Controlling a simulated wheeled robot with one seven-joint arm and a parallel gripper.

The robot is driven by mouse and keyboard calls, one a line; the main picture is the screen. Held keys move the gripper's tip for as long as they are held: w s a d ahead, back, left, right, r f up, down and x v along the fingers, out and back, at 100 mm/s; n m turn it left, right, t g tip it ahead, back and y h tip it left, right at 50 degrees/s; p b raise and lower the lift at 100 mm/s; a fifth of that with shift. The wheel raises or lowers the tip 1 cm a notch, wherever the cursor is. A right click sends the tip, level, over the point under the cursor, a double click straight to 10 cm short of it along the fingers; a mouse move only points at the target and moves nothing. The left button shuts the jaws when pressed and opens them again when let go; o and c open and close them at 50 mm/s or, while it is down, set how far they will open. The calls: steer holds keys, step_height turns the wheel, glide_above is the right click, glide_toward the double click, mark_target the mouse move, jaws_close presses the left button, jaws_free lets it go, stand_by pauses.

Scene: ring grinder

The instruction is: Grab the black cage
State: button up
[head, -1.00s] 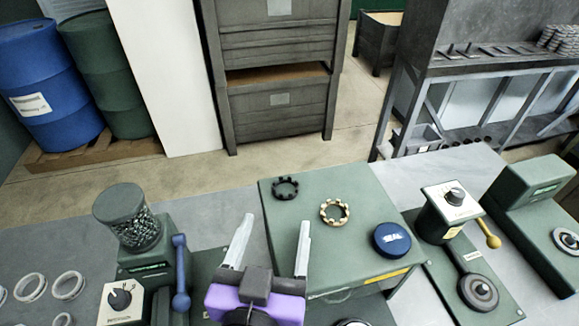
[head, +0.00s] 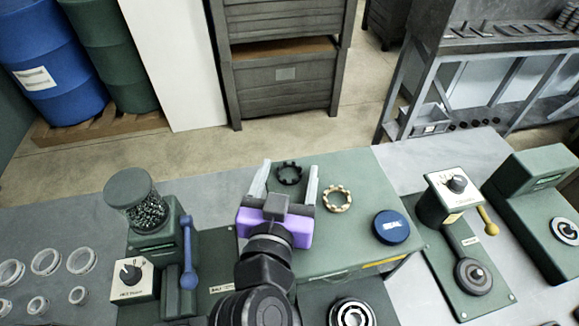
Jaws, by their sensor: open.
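The black cage (head: 290,181) is a dark notched ring lying on the far left part of the green box top (head: 365,172). My gripper (head: 289,172) is purple and grey with two pale fingers. It is open, and in the picture its fingers lie on either side of the black cage. Nothing is held. I cannot tell how high the fingertips are above the box top.
A tan notched ring (head: 338,206) lies to the right of the black cage, close to the right finger. A blue round tin (head: 391,227) is further right. A jar dispenser with a blue lever (head: 188,262) stands left. White rings (head: 46,262) lie far left.

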steer(key=shift+c, duration=0.2)
steer(key=c, duration=1.4)
steer(key=shift+r, duration=0.1)
